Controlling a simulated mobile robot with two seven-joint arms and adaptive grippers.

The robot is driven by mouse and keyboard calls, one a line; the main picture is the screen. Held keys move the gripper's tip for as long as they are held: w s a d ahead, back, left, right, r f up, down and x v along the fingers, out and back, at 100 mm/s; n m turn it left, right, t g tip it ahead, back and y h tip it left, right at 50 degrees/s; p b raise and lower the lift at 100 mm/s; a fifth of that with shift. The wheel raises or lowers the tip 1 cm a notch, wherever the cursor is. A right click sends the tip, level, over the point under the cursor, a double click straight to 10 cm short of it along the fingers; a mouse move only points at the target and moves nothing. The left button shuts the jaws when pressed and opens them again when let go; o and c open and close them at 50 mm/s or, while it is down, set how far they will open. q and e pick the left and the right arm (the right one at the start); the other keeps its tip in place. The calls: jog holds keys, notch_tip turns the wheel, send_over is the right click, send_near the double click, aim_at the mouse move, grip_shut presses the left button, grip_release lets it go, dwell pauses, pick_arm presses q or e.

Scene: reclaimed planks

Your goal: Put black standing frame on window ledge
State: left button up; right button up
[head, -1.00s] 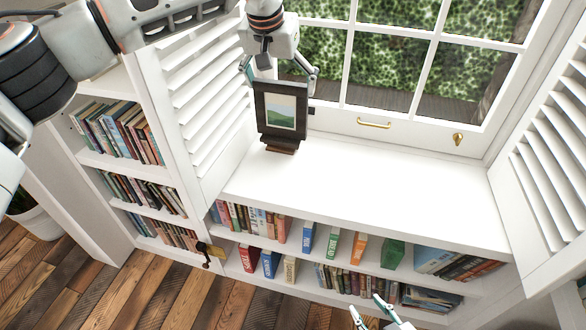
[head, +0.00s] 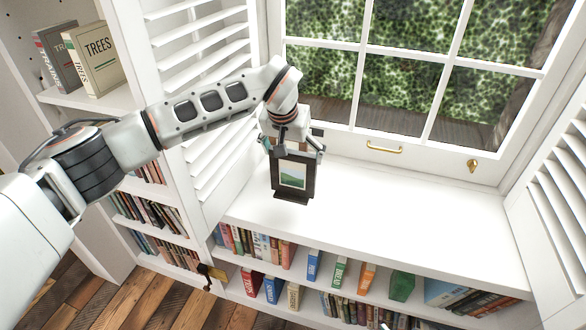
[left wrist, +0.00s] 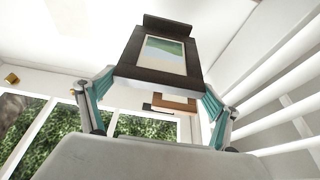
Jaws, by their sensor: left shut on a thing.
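The black standing frame (head: 278,179) holds a small green landscape picture and is upright. My left gripper (head: 292,152) is shut on its upper part from above, with a finger on each side. The frame is over the left part of the white window ledge (head: 400,215); a faint shadow lies just below its base, and I cannot tell whether it touches. In the left wrist view, the frame (left wrist: 128,63) sits between the teal fingers (left wrist: 157,95). Only a sliver of my right gripper (head: 384,326) seems to show at the bottom edge.
A small brown-edged object (left wrist: 172,103) shows behind the frame in the left wrist view. White louvred shutters (head: 205,75) stand left of the ledge. The window has a brass handle (head: 384,149). Books fill shelves below. The ledge's middle and right are clear.

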aim_at(292, 163)
pick_arm(q)
jog(key=shift+f, duration=2.55)
jog(key=o, duration=1.5)
jog(key=shift+f, duration=0.1)
